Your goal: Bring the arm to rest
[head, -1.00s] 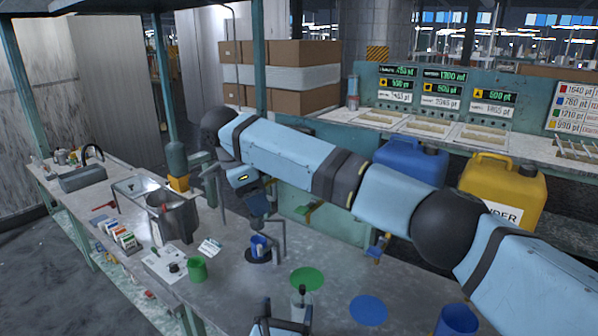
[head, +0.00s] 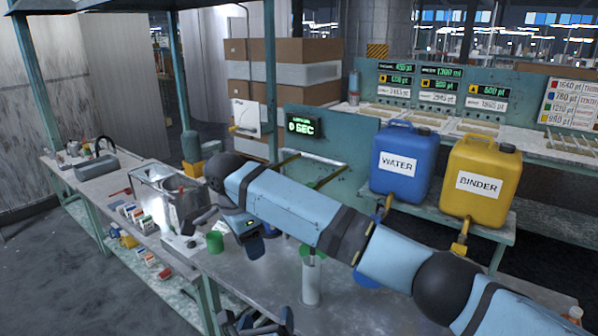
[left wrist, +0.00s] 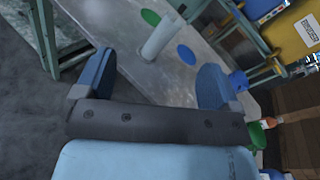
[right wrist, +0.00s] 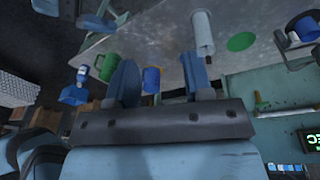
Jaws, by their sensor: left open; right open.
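My right arm (head: 300,208) reaches across the head view from the lower right to the middle left. Its gripper (head: 250,244) hangs over the bench, partly hidden by its own wrist. In the right wrist view the fingers (right wrist: 160,78) are spread, with a blue mug (right wrist: 151,80) seen between them; I cannot tell how far beyond. My left gripper (head: 258,322) is low at the front edge of the head view. In the left wrist view its fingers (left wrist: 154,80) are wide apart with nothing between them.
A pale cylinder (head: 311,278) stands on the bench near a green cup (head: 215,242). A metal bin (head: 160,190) is at left. A blue water jug (head: 402,165) and yellow binder jug (head: 480,182) stand behind my right arm.

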